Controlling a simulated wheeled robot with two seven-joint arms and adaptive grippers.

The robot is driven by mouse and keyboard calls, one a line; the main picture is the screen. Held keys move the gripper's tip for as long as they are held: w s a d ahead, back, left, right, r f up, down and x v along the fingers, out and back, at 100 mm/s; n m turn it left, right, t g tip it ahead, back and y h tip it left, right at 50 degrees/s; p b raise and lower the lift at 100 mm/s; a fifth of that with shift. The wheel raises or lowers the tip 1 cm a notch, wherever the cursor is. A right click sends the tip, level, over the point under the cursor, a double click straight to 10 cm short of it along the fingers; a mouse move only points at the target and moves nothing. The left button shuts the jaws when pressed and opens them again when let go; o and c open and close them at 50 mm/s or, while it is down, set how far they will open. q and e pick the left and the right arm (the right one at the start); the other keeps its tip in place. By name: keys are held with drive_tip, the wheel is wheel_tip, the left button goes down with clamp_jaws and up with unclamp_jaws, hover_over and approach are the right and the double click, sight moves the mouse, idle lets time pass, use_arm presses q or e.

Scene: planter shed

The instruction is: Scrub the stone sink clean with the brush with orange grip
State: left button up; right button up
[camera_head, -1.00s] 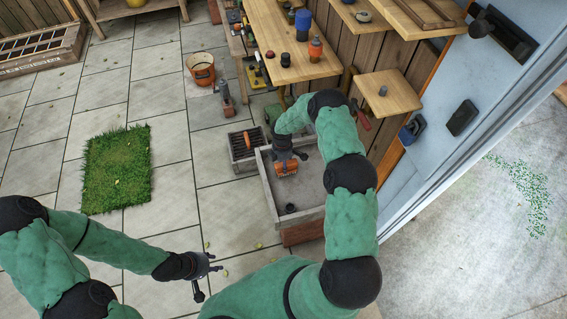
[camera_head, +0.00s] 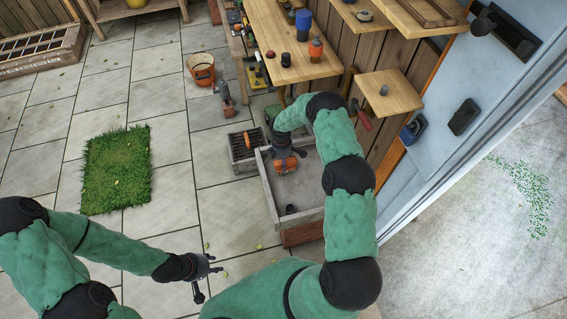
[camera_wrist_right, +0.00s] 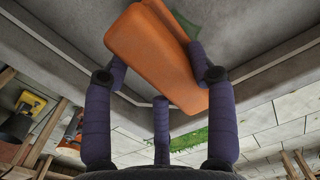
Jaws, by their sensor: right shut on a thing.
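The grey stone sink (camera_head: 267,193) stands low at the centre of the head view, with a round dark fitting (camera_head: 291,209) on its near floor. My right gripper (camera_head: 283,160) is down inside the sink's far left part, shut on the brush with orange grip (camera_head: 287,166). In the right wrist view the orange grip (camera_wrist_right: 150,50) sits tilted between my fingers, close to the sink's grey surface. My left gripper (camera_head: 207,279) is open and empty above the paving.
A dark slatted crate (camera_head: 240,153) stands against the sink's left side. Wooden benches (camera_head: 275,35) with pots and tools stand behind, and a small wooden shelf (camera_head: 392,94) is behind right. A grass mat (camera_head: 117,170) lies left on open paving.

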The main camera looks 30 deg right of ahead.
sight(278, 163)
drive_tip(key=shift+w+d, duration=0.1)
drive_tip(key=shift+w, duration=0.4)
drive_tip(key=shift+w+a, duration=0.15)
drive_tip(key=shift+a, duration=0.45)
drive_tip(key=shift+w+a, duration=0.15)
drive_tip(key=shift+a, duration=0.4)
drive_tip(key=shift+s+a+p, duration=0.15)
drive_tip(key=shift+s+p, duration=0.2)
drive_tip(key=shift+s, duration=0.35)
drive_tip(key=shift+s+a+f+p, duration=0.1)
drive_tip(key=shift+s+a+p, duration=0.05)
drive_tip(key=shift+s, duration=0.25)
drive_tip(key=shift+s+a+f+p, duration=0.1)
drive_tip(key=shift+s+p, duration=0.05)
drive_tip(key=shift+s, duration=0.2)
drive_tip(key=shift+r, duration=0.1)
